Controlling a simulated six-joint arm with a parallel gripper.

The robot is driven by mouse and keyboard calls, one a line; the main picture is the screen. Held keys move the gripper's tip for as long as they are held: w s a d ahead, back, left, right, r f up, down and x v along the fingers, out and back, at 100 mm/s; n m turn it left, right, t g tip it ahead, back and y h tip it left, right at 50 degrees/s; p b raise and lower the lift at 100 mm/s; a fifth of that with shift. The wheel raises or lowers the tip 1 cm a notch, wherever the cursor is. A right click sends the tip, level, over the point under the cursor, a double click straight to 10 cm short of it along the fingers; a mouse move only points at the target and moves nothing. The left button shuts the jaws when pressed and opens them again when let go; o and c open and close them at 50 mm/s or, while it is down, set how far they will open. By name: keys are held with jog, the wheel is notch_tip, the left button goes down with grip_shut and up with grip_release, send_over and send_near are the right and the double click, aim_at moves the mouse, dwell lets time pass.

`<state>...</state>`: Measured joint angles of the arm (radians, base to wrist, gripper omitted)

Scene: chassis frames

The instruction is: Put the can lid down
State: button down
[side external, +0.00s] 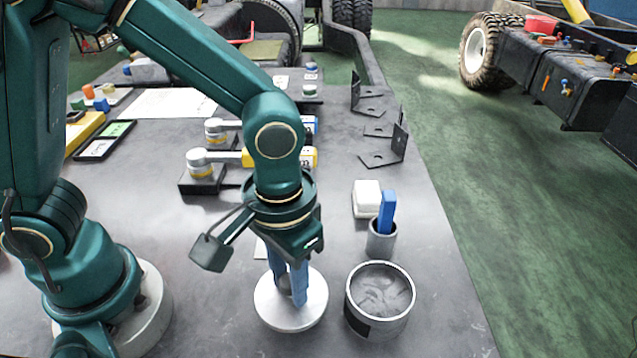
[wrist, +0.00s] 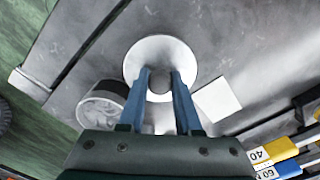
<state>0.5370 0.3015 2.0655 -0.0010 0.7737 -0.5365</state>
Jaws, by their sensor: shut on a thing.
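The can lid is a round white disc (side external: 277,315) with a knob in its middle. My gripper (side external: 289,287) points down with its two blue fingers shut on the knob. In the wrist view the lid (wrist: 150,50) lies below the fingertips (wrist: 161,80), and the knob shows between them. The lid looks level and low over the grey table; I cannot tell if it touches. The open can (side external: 380,328) stands just right of the lid, with grey contents inside. It also shows in the wrist view, left of the lid (wrist: 100,112).
Behind the can stand a grey cup (side external: 381,244) holding a blue stick (side external: 387,208) and a white block (side external: 366,194). A white square (wrist: 218,98) lies near the lid. Black brackets (side external: 385,150) stand farther back. The table in front of the lid is bare.

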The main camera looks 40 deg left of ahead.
jog(key=shift+f, duration=2)
jog(key=c, duration=0.6)
grip_release()
jog(key=shift+f, duration=0.15)
